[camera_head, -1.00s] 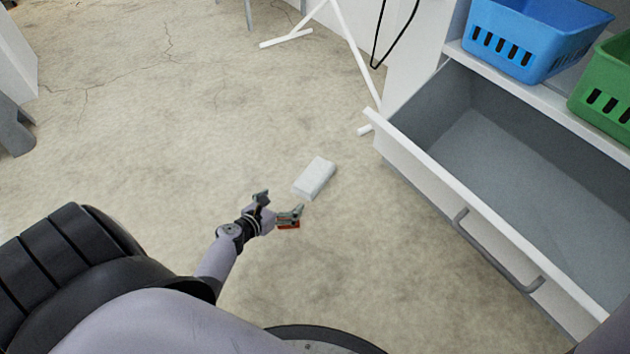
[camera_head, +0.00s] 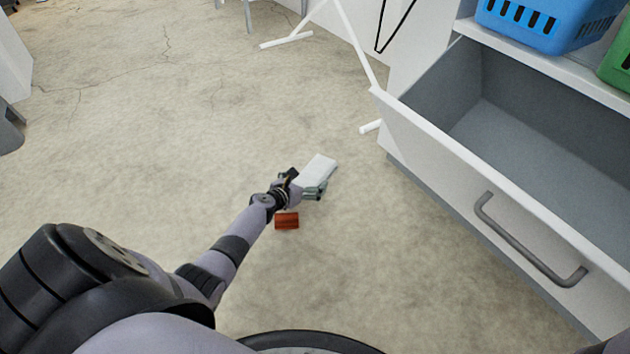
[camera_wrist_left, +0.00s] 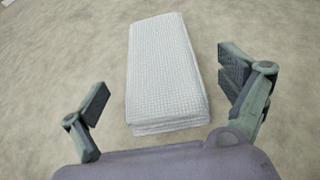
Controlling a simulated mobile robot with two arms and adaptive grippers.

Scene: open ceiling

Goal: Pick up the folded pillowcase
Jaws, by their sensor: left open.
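The folded pillowcase (camera_head: 319,168) is a white, flat, oblong bundle lying on the concrete floor. In the left wrist view the pillowcase (camera_wrist_left: 163,70) shows a waffle-like weave and lies lengthwise ahead of the palm. My left gripper (camera_head: 306,184) is at the near end of the pillowcase in the head view and hides part of it. In the left wrist view my left gripper (camera_wrist_left: 167,88) is open, with one finger on each side of the pillowcase and gaps between. Nothing is held. My right gripper is not in view.
An open, empty grey drawer (camera_head: 510,110) in a white cabinet juts out at right. A blue basket (camera_head: 545,22) and a green basket (camera_head: 618,66) stand above it. A small red-brown block (camera_head: 287,221) is beside my left wrist. White rack legs (camera_head: 345,45) stand behind.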

